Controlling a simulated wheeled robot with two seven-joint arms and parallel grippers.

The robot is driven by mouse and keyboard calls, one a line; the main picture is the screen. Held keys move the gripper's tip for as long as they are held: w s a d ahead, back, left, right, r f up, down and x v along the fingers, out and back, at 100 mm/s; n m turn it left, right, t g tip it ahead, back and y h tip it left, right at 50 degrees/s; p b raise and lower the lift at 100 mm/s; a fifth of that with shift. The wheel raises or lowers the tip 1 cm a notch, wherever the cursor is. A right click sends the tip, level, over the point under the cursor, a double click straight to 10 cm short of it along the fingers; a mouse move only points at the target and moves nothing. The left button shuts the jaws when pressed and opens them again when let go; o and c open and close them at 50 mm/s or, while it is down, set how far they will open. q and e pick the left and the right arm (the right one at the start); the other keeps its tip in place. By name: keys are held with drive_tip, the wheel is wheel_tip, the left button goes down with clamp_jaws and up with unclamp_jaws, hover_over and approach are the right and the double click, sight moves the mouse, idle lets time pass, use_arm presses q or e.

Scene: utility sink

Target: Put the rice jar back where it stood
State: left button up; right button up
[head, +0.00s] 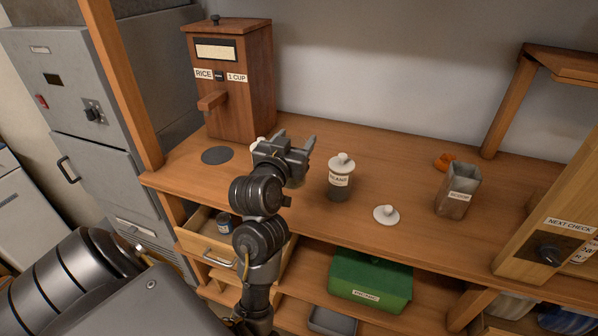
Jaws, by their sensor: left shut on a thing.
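My left gripper (293,146) is over the wooden counter, in front of the rice dispenser (241,95) and right of the grey round pad (216,155). The round pad is bare. A second jar (340,184) with a white knobbed lid and a label too small to read surely stands upright to the right. My right gripper is not in view.
A loose white lid (386,215) lies on the counter. Beyond it stand an open grey container (459,195) and a small orange thing (445,161). An open drawer (207,250) and a green box (369,282) are below.

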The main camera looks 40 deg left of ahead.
use_arm(q)
drive_tip(key=w+a+f+p, duration=0.3)
drive_tip(key=w+a+f, duration=0.3)
drive_tip(key=w+f, duration=0.3)
wheel_tip(320, 180, down, 3)
drive_tip(key=shift+w+a+r, duration=0.1)
drive_tip(key=shift+w+a, duration=0.2)
drive_tip(key=shift+w, duration=0.05)
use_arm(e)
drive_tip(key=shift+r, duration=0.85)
use_arm(q)
drive_tip(key=shift+f, duration=0.25)
drive_tip(key=o, duration=1.6)
